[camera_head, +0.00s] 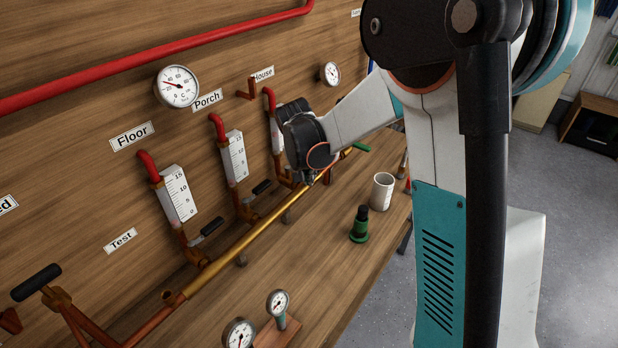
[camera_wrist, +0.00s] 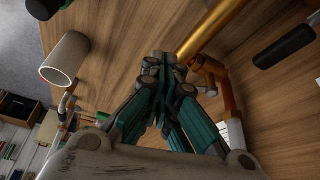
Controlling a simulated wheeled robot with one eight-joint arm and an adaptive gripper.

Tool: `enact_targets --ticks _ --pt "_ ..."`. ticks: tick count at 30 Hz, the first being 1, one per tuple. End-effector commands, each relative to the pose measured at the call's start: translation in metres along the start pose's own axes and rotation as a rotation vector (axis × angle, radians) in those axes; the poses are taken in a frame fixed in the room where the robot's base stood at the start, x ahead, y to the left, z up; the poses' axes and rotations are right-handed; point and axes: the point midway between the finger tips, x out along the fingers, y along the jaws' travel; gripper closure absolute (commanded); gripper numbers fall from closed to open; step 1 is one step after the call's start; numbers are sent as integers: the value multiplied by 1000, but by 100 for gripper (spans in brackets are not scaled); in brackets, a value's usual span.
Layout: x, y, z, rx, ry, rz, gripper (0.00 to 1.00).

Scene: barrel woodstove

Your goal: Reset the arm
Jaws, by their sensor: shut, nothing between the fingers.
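My gripper (camera_wrist: 165,65) shows in the wrist view with its teal fingers closed together and nothing between them. It is over the wooden bench, beside the brass pipe (camera_wrist: 210,30). In the head view my arm (camera_head: 360,110) reaches left from the white and teal column toward the wooden panel. The fingers are mostly hidden there behind the dark wrist joint. A white cup (camera_head: 382,192) stands on the bench apart from my gripper, and it also shows in the wrist view (camera_wrist: 68,58).
The brass pipe (camera_head: 255,232) runs along the panel's foot, with several valves and flow meters (camera_head: 177,194) above it. A green and black object (camera_head: 360,225) stands near the cup. Two small gauges (camera_head: 239,334) are at the front. A red pipe (camera_head: 160,55) crosses the panel.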

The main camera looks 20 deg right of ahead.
Motion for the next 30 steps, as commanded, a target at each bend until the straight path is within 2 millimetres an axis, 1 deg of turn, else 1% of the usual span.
enact_targets --ticks 1,6,10,17,20,23,25,30 --pt "-13 1 0 -2 0 -1 100" --pt "-39 3 0 -2 0 -1 100" --pt "-50 4 0 -1 0 -1 100" --pt "-56 5 1 -5 0 -3 100" --pt "-66 10 3 -23 3 -15 100" --pt "-86 19 10 -61 7 -37 100" --pt "-104 27 16 -96 13 -59 100" --pt "-142 49 34 -184 31 -111 100"
